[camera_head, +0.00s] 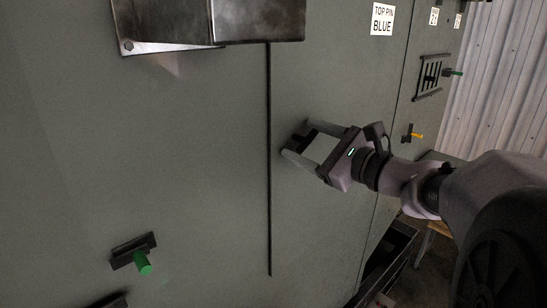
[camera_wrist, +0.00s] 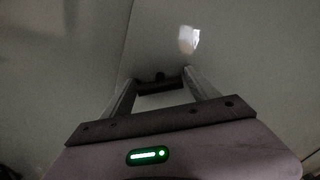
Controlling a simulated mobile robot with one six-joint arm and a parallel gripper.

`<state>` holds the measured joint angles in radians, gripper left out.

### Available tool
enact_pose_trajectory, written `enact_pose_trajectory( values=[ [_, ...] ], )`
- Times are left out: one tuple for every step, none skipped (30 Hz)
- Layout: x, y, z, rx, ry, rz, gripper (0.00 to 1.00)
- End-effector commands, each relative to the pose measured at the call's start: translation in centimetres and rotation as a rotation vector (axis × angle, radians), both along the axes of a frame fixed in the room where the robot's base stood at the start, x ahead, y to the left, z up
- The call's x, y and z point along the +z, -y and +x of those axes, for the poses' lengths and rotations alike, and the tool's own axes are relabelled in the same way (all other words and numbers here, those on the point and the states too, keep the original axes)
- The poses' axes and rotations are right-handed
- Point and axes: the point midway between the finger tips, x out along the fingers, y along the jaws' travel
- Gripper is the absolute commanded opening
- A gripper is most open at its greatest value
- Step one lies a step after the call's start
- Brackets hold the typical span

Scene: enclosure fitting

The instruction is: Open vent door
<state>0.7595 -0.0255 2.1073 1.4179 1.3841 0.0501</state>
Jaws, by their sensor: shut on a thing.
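My gripper (camera_head: 296,138) is at the grey-green cabinet face, just right of a dark vertical seam (camera_head: 269,170). In the wrist view my gripper (camera_wrist: 160,80) has its two fingers well apart, with a dark bar-like part (camera_wrist: 161,87) spanning between the tips. It is shut on this bar, which seems to be a handle on the panel. In the head view the bar is mostly hidden by the fingers. A slatted black vent grille (camera_head: 430,76) is on the panel farther right, apart from my gripper.
A metal box (camera_head: 258,20) juts out at the top. A green-knobbed latch (camera_head: 142,262) is at the lower left. A yellow-knobbed latch (camera_head: 412,134) is right of my gripper. An open dark compartment (camera_head: 388,262) is at the lower right.

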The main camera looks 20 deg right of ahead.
Motion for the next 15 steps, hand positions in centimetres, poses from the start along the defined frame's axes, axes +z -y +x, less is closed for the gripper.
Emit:
enact_pose_trajectory(
  values=[
    [-0.57,0.00,0.00,0.000,0.010,-0.028,0.28],
    [-0.56,0.00,0.00,0.000,0.016,-0.045,0.28],
    [-0.49,0.01,0.00,0.000,0.024,-0.067,0.28],
    [-0.45,0.00,0.00,-0.001,0.031,-0.083,0.28],
    [-0.42,0.00,-0.01,0.000,0.037,-0.097,0.28],
    [-0.39,-0.01,-0.01,0.000,0.042,-0.114,0.28],
    [-0.35,-0.01,-0.01,0.000,0.047,-0.127,0.28],
    [-0.32,-0.01,0.00,0.000,0.050,-0.138,0.28],
    [-0.29,-0.01,0.00,0.000,0.055,-0.151,0.28],
    [-0.29,-0.01,0.00,0.001,0.057,-0.160,0.28],
    [-0.27,0.00,0.00,0.000,0.060,-0.169,0.28],
    [-0.25,0.00,0.00,0.000,0.063,-0.178,0.28],
    [-0.21,0.00,0.00,0.000,0.065,-0.184,0.28],
    [-0.18,0.01,0.00,0.000,0.067,-0.189,0.28],
    [-0.15,0.01,0.01,0.000,0.069,-0.195,0.28]
  ],
)
